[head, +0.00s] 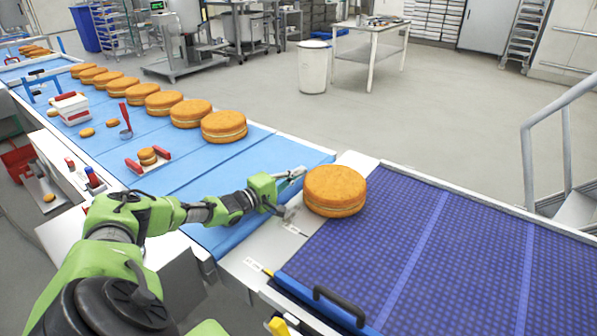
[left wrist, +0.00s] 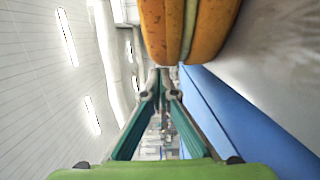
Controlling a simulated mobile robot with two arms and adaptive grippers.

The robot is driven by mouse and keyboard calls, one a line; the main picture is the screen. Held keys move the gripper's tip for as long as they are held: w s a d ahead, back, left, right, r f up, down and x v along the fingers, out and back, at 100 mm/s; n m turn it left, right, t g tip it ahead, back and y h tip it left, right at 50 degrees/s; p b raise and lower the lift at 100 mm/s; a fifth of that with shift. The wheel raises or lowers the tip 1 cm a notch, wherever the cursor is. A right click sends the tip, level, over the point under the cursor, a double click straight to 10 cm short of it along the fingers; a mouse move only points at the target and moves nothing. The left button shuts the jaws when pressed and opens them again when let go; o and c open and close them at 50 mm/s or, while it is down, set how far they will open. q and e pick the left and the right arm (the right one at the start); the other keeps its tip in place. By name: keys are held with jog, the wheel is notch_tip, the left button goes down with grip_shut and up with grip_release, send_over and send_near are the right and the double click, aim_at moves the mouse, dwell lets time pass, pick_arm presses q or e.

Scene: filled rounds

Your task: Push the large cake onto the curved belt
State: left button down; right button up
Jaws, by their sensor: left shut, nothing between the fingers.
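The large cake (head: 335,190), round and golden with a pale filling line, lies flat across the pale transfer plate (head: 262,243) and the near corner of the dark blue curved belt (head: 400,240). My left gripper (head: 297,175) is shut and empty, low at the cake's left side. In the left wrist view the closed fingertips (left wrist: 161,92) show just below the cake (left wrist: 165,28), whose edge fills the top middle. I cannot tell whether they touch. My right gripper is not in view.
A row of similar cakes (head: 224,126) lies along the light blue belt (head: 205,175). A black handle (head: 338,305) stands at the curved belt's front edge. The curved belt's right side is clear.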

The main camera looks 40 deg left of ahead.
aim_at(322, 179)
pick_arm(q)
jog(key=d+p, duration=0.1)
jog(key=d, duration=0.1)
jog(key=w+d+p, duration=0.1)
jog(key=d+p, duration=0.1)
jog(key=d, duration=0.1)
jog(key=d+p, duration=0.1)
jog(key=d, duration=0.2)
jog(key=shift+w+r+p, duration=0.15)
jog(key=shift+r+p, duration=0.05)
jog(key=shift+p, duration=0.15)
jog(key=d+p, duration=0.1)
jog(key=d, duration=0.2)
jog(key=w+d+p, duration=0.1)
jog(key=d, duration=0.5)
jog(key=shift+w+d+f+p, duration=0.15)
jog(key=shift+w+d+p, duration=0.15)
jog(key=shift+p, duration=0.1)
jog(key=shift+d, duration=0.2)
jog(key=shift+w+f, duration=0.1)
